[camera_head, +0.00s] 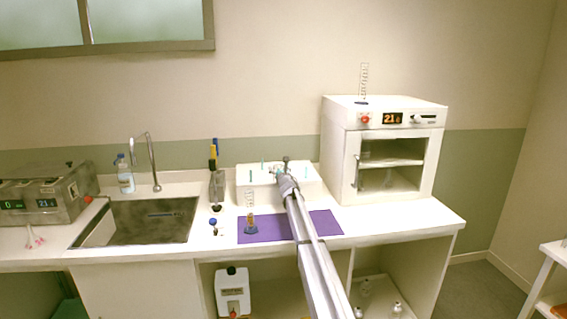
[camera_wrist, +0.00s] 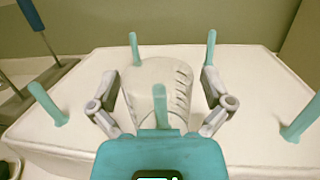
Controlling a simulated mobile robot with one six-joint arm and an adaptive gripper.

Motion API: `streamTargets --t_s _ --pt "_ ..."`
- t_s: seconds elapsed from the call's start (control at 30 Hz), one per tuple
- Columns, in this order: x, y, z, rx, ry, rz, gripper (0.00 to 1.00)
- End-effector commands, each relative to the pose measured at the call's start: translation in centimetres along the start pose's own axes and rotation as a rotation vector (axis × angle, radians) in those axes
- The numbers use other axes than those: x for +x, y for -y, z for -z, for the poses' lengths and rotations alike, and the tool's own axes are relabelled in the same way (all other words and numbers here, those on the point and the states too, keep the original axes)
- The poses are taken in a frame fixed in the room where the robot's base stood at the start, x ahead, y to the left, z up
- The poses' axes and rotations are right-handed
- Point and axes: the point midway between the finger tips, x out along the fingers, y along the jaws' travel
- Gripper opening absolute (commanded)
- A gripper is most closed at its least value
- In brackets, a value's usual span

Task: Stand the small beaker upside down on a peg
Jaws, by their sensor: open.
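The small beaker (camera_wrist: 181,92) is clear, with dark graduation marks, and shows in the wrist view over the white peg block (camera_wrist: 80,140). It looks upside down, with its closed end up. A teal peg (camera_wrist: 160,105) shows within its outline, which looks like the peg inside it; the rim's contact with the block is hidden. My gripper (camera_wrist: 159,76) is open, with one finger on each side of the beaker. In the head view, my gripper (camera_head: 286,178) is over the block (camera_head: 250,192); the beaker is too small to make out there.
More teal pegs (camera_wrist: 47,103) stand around the beaker. A purple mat (camera_head: 325,223) lies in front, with a small vessel (camera_head: 252,227) at its left. A sink (camera_head: 140,222) is at left, a white oven (camera_head: 340,155) at right.

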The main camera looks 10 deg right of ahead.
Motion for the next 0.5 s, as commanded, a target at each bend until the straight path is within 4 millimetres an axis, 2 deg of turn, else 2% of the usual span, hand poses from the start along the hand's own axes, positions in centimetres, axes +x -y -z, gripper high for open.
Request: streamTargets --t_s 0.5 --pt "0.5 -0.1 -3.6 0.000 0.000 0.000 1.00"
